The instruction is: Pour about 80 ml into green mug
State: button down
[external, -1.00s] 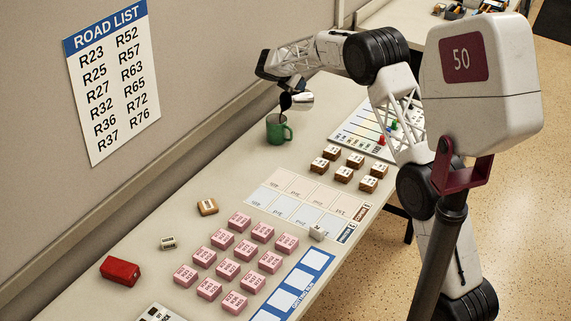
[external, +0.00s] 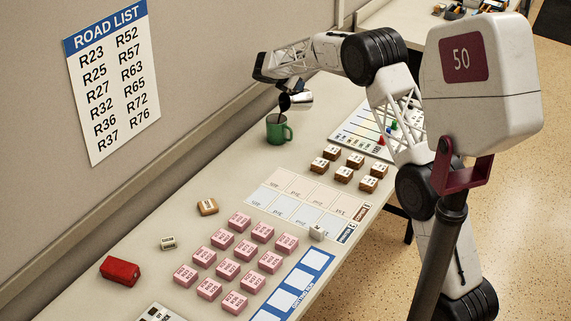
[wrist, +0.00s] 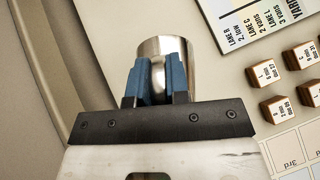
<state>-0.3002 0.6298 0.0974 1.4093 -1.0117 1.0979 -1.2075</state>
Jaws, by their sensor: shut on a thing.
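The green mug (external: 279,130) stands upright on the table near the wall, in the external view. My gripper (external: 285,97) is above it, shut on a shiny steel jug (external: 302,99) that is tilted over the mug. A dark shape lies between jug and mug; I cannot tell whether it is a finger or a stream of liquid. In the wrist view the blue fingers of my gripper (wrist: 159,82) clasp the steel jug (wrist: 165,47). The mug does not show there, and the liquid levels are hidden.
Several brown blocks (external: 343,174) and a board with coloured pegs (external: 375,125) lie right of the mug. Several pink blocks (external: 227,268), a red object (external: 120,270) and a printed card (external: 310,200) lie nearer. The wall rises close behind the mug.

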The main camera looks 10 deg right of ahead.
aim_at(306, 90)
jog(key=shift+s+a+r+t+h, duration=0.15)
jog(key=shift+s+a+r+h, duration=0.15)
jog(key=shift+a, duration=0.25)
jog(key=shift+s+a+r+t+h, duration=0.15)
jog(key=shift+s+a+r+h, duration=0.1)
jog(key=shift+a+h, duration=0.2)
dwell(1.2)
jog(key=shift+w+d+f+y, duration=0.3)
jog(key=shift+d+y, duration=0.1)
jog(key=shift+d, duration=0.2)
jog(key=shift+w+d+f+y, duration=0.2)
jog(key=shift+w+d+y, duration=0.15)
jog(key=shift+d, duration=0.2)
jog(key=shift+w+d+g+y, duration=0.25)
jog(key=shift+d+g+y, duration=0.25)
jog(key=shift+g+y, duration=0.25)
jog(key=shift+d, duration=0.15)
jog(key=shift+w+d+f+g+y, duration=0.3)
jog(key=shift+d+f+g+y, duration=0.2)
jog(key=shift+f+y, duration=0.35)
jog(key=shift+d+y, duration=0.1)
jog(key=shift+y, duration=0.2)
